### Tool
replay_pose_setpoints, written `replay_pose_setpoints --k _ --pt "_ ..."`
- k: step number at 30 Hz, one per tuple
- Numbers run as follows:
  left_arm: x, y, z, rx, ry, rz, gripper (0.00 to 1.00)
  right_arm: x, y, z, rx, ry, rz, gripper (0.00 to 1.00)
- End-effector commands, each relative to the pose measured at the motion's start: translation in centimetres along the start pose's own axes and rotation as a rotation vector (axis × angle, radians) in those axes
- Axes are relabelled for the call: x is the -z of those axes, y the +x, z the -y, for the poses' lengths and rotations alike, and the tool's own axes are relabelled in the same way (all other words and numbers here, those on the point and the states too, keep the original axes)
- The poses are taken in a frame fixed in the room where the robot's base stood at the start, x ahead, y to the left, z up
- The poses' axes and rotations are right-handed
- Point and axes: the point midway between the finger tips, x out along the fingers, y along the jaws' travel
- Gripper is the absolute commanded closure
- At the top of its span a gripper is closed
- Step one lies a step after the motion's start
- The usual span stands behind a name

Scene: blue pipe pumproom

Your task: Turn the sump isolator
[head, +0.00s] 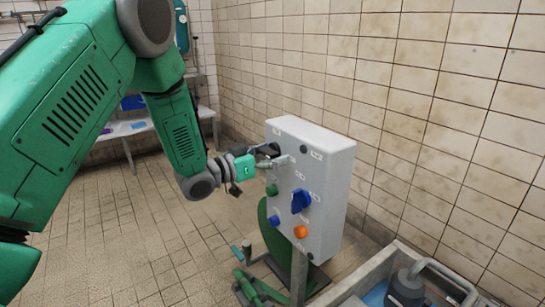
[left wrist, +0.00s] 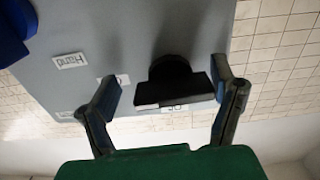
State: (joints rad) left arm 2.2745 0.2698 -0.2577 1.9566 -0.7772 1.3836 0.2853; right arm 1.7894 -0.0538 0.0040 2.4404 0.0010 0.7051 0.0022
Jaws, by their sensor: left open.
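A grey control box (head: 325,170) stands on a post and carries several knobs and buttons. A black rotary knob (left wrist: 172,82) on its face shows in the left wrist view, with small white labels around it; one label nearby reads "Hand". My left gripper (head: 277,156) is open at the upper left of the box face. In the left wrist view its two fingers (left wrist: 166,82) stand either side of the black knob, with gaps showing on both sides. In the head view the gripper mostly hides this knob. I cannot read a label naming the sump isolator. My right gripper is out of view.
A large blue knob (head: 300,201), an orange button (head: 300,231) and a green button (head: 271,190) sit lower on the box. A tiled wall (head: 420,110) is close behind. A grey-walled tank (head: 365,277) stands at lower right. Green pipework (head: 255,287) lies below the box.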

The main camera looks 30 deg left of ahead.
Motion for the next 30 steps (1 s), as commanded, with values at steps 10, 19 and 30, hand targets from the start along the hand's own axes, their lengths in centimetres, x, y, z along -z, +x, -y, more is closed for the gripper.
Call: replay_pose_setpoints --k 10,19,30 --pt "-0.23 -0.33 0.42 0.0 -0.006 -0.002 0.75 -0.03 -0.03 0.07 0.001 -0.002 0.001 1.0" --pt "-0.24 -0.38 0.51 0.004 0.065 0.005 0.75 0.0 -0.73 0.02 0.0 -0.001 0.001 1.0" --pt "-0.31 -0.34 0.37 0.001 0.082 0.002 0.24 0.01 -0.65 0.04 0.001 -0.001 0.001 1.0"
